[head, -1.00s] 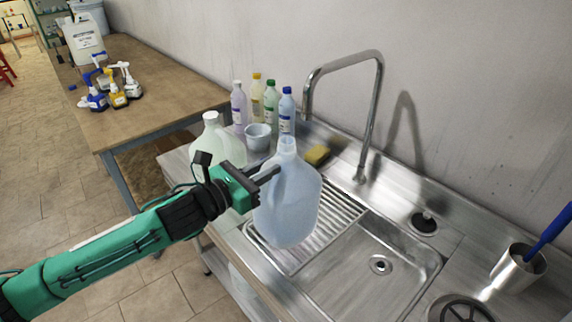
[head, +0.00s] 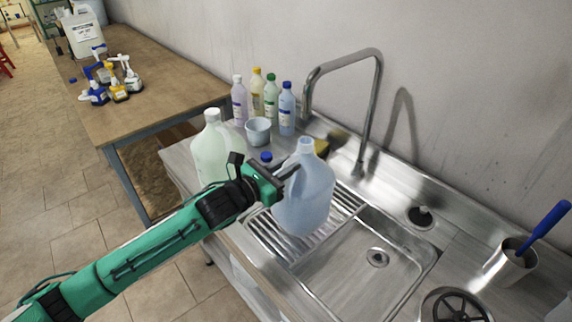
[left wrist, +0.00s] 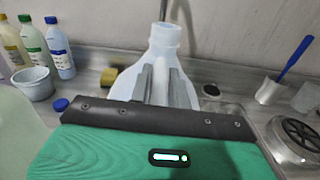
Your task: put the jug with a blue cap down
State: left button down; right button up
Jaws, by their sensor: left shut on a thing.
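My left gripper (head: 288,174) is shut on a pale blue translucent jug (head: 306,200), gripping it high up near the handle. The jug hangs nearly upright in front of the ribbed drainboard; I cannot tell its clearance. Its neck looks open, with no cap on it. A loose blue cap (head: 266,156) lies on the counter just behind the gripper. The left wrist view shows the gripper fingers (left wrist: 163,88) against the jug (left wrist: 162,50), and the blue cap (left wrist: 60,105) to the left. My right gripper is not in view.
A pale green jug with a white cap (head: 211,150) stands left of the held jug. Several bottles, a small bucket (head: 258,131) and a sponge (head: 321,147) are behind. The tall faucet (head: 376,100) rises at the back. The sink basin (head: 350,262) is empty.

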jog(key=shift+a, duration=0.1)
pick_arm(q)
jog(key=shift+f+b, duration=0.3)
jog(key=shift+f, duration=0.15)
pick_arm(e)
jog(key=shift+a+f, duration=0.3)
pick_arm(q)
jog(key=c, duration=1.3)
grip_release()
jog(key=shift+r, duration=0.1)
jog(key=b+v, duration=0.1)
jog(key=v, duration=0.7)
jog(key=r+b+v, duration=0.1)
jog(key=v, duration=0.3)
jog(key=shift+b, duration=0.35)
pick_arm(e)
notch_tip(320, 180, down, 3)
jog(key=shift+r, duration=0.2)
